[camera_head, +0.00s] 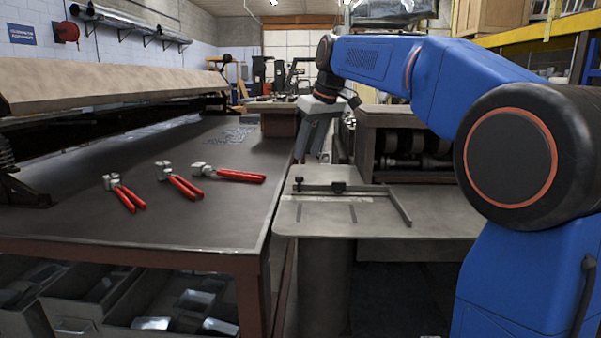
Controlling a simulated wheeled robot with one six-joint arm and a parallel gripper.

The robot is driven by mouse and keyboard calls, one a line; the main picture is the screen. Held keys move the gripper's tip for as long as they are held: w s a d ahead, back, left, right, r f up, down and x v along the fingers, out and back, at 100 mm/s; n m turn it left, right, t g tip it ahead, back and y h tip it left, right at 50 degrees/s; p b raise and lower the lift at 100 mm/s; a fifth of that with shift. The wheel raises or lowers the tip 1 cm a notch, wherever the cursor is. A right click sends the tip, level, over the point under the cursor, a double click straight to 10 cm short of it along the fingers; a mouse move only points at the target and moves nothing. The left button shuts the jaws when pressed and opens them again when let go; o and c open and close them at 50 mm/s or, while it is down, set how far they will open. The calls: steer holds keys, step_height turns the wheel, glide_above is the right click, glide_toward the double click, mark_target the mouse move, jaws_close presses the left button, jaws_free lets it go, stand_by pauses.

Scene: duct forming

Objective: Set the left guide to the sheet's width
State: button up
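A guide assembly lies on the grey work plate (375,225) of the forming machine at the centre right. It has a thin crossbar (365,188) with a dark knob (338,187) on it, a small dark post (298,184) at its left end, and a slanting bar (400,207) at its right end. I cannot tell for sure which part is the left guide. No sheet is clearly seen on this plate. My gripper (316,140) hangs pointing down beyond the plate's far left corner, apart from the guide. Its fingers are too small and unclear to show whether they are open.
A dark workbench (200,225) fills the left, with three red-handled tools (180,186) on it and bins (170,300) below. The machine's roller housing (408,125) stands behind the plate. A narrow gap separates bench and plate. My blue arm covers the right side.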

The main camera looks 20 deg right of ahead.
mark_target(302, 177)
steer(key=x, duration=0.8)
steer(key=shift+w+f, duration=0.15)
steer(key=shift+f, duration=0.1)
jaws_close()
